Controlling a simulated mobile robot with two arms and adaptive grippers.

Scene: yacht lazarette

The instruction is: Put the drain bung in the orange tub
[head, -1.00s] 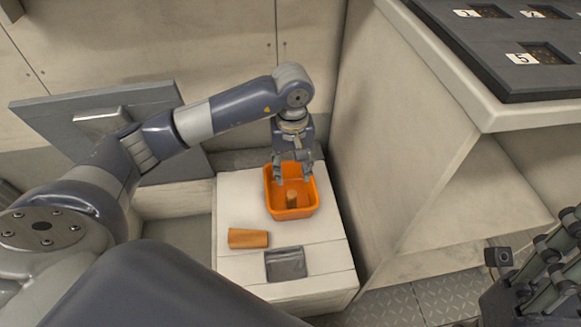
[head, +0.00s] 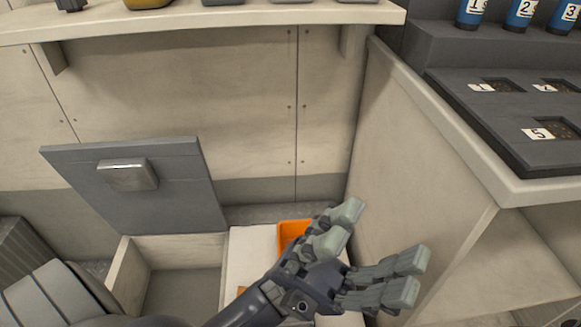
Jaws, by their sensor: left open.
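The orange tub (head: 290,232) stands on the white locker top, and only its far left part shows. My left gripper (head: 371,252) is raised in front of it, between the camera and the tub, with its fingers spread wide and nothing between them. The gripper and its wrist hide most of the tub and its inside. No drain bung can be made out now. A sliver of an orange-brown wooden piece (head: 242,290) shows on the locker top left of my wrist. My right gripper is out of the picture.
A grey hatch lid (head: 180,200) with a metal handle leans upright behind an open compartment (head: 185,290). A pale panel (head: 415,170) rises right of the tub. A shelf (head: 220,22) crosses the back wall. A dark rack (head: 520,120) with numbered slots is at upper right.

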